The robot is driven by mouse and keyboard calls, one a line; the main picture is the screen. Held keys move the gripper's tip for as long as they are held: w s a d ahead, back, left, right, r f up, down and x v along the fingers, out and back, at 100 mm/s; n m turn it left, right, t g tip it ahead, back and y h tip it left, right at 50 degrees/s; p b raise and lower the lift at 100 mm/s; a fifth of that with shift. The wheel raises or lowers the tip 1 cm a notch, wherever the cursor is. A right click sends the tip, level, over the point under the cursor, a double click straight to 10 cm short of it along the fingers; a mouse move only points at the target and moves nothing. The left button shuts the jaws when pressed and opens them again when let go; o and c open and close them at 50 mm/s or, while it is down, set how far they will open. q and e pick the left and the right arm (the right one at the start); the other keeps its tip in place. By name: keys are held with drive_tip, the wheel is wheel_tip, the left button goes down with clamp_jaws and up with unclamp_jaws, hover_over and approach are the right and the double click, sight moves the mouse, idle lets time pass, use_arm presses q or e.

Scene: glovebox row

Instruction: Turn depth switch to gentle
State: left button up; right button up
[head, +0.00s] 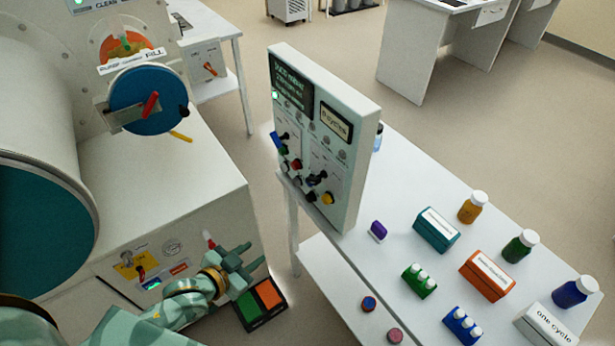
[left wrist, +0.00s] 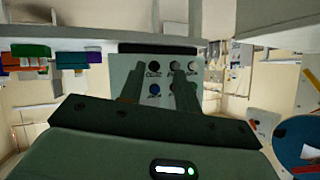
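A pale upright control panel (head: 345,175) stands at the left end of the white table in the head view, with a dark display and several small switches and coloured knobs (head: 297,165). Their labels are too small to read, so I cannot tell which is the depth switch or how it is set. My left gripper (head: 250,257) is left of and below this panel, apart from it, with its fingers spread and nothing between them. In the left wrist view its two fingers (left wrist: 157,88) stand apart before a panel face (left wrist: 170,68) with several round controls. My right gripper is not in view.
The white table (head: 400,250) holds bottles, a teal box (head: 436,230), an orange box (head: 487,276) and small coloured racks. A green and orange pad (head: 262,303) lies below my left gripper. The large white machine (head: 165,190) with a blue dial (head: 150,112) fills the left.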

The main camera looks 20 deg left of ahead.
sight(311, 182)
use_arm(q)
drive_tip(key=w+d+r+m+t+h, duration=0.1)
drive_tip(key=d+r+m+t, duration=0.2)
drive_tip(key=r, duration=0.5)
drive_tip(key=w+d+r+m+h, duration=0.1)
drive_tip(key=d+r+m, duration=0.1)
drive_tip(key=r+m, duration=0.45)
drive_tip(key=x, duration=0.8)
drive_tip(key=b+x, duration=0.1)
drive_tip(key=x, duration=0.7)
drive_tip(key=shift+w+a+r, duration=0.15)
drive_tip(key=shift+w+r, duration=0.05)
clamp_jaws()
